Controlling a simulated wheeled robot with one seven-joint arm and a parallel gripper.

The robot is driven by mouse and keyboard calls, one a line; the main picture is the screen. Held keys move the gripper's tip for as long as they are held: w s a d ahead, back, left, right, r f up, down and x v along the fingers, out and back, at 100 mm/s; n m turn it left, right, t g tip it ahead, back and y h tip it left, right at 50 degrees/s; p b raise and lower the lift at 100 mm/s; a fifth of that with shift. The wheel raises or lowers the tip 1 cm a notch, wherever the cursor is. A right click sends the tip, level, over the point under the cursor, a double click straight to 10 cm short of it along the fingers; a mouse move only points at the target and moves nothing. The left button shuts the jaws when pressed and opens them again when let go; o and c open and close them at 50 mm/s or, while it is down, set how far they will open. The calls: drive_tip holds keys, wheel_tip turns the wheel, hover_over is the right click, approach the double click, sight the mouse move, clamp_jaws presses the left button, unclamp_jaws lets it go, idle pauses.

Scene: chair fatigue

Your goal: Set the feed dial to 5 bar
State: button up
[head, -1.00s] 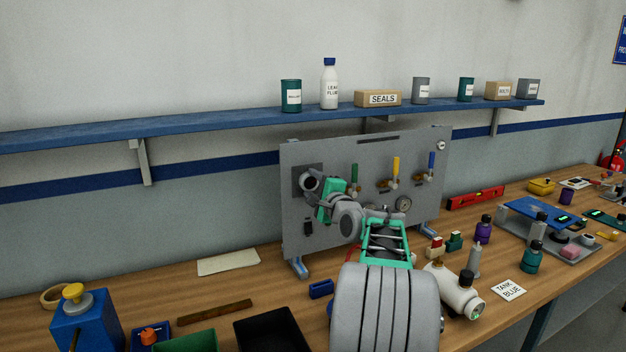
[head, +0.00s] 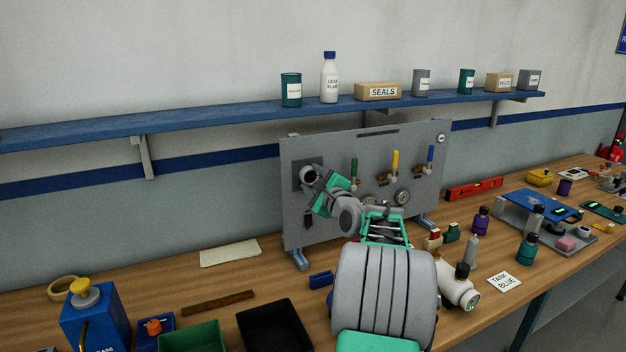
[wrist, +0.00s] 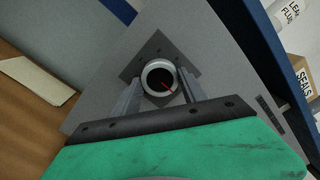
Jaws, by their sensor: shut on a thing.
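The feed dial (wrist: 155,75) is a round knob with a pale rim, a dark face and a red pointer line. In the wrist view it sits on a dark square plate (wrist: 160,47), and the red line points to the lower right. The dial also shows at the upper left of the grey panel in the head view (head: 308,173). My gripper (wrist: 159,88) is shut on the dial, one finger on each side of it. In the head view my gripper (head: 315,183) partly covers the dial and its plate. I cannot read any scale marks.
The grey panel (head: 340,229) also carries green, yellow and blue valve levers (head: 395,161) and gauges (head: 402,197) to the right of the dial. A black switch (head: 308,220) is below it. A blue shelf (head: 220,117) runs above. Bins and a white bottle lie on the bench.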

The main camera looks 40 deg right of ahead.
drive_tip(key=o, duration=1.4)
drive_tip(key=shift+s, duration=0.15)
drive_tip(key=b+v, duration=0.2)
drive_tip(key=v, duration=0.5)
drive_tip(key=shift+s+a, duration=0.15)
drive_tip(key=shift+s, duration=0.15)
